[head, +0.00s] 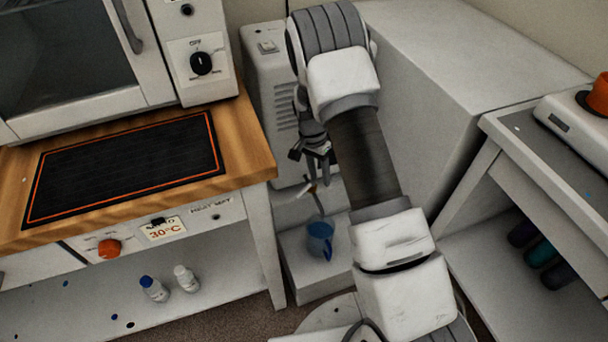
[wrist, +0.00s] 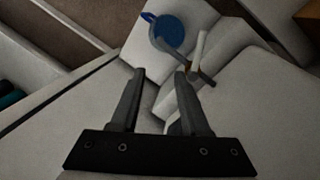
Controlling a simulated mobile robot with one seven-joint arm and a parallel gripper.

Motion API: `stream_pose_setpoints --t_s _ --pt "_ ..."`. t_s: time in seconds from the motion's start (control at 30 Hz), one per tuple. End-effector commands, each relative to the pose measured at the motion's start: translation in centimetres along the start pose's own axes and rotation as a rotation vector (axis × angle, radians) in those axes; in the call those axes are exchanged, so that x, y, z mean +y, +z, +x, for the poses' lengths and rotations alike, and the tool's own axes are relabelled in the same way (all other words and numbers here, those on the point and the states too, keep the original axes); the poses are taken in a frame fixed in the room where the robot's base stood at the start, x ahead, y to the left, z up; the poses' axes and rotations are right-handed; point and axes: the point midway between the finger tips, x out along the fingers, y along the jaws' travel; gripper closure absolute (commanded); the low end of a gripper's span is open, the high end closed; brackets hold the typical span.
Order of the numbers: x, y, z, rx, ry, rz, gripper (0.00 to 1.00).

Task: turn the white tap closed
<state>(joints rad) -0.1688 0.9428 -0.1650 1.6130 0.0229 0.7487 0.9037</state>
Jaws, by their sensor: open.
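The white tap handle (head: 290,193) juts to the left from the front of a pale grey cabinet in the head view. It shows as a white bar (wrist: 199,48) in the wrist view, joined to a thin pipe with an orange-brown part. The grey pipe (head: 319,203) curves down toward a blue jug (head: 320,238). The jug also shows in the wrist view (wrist: 172,34), with blue inside. My gripper (head: 317,165) is open and empty above the tap. In the wrist view its fingertips (wrist: 160,72) are apart, with the handle to the right of both.
The jug stands on a low white step (head: 305,280). A wooden bench (head: 240,150) with a black mat (head: 125,165) is at left, two small bottles (head: 186,278) below. A large white box (head: 450,60) and a table (head: 540,130) are at right.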

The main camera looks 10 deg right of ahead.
Motion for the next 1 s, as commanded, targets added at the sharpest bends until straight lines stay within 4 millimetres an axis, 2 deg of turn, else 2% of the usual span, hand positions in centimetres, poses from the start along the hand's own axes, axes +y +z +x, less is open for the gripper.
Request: stream_pose_setpoints --t_s 0.1,0.3,0.47,0.73,0.87,1.0 --pt "2.6 -1.0 -1.3 -0.001 0.001 0.004 0.54" --pt "5.2 -2.0 -2.2 0.000 0.000 0.002 0.54" --pt "6.1 -2.4 -2.5 0.000 0.000 0.000 0.54" --pt "6.2 -2.5 -2.5 0.000 0.000 0.000 0.54" --pt "6.4 -2.3 -2.0 -0.016 0.000 0.008 0.76" --pt "7.3 -0.9 0.4 -0.133 -0.010 0.066 1.00"
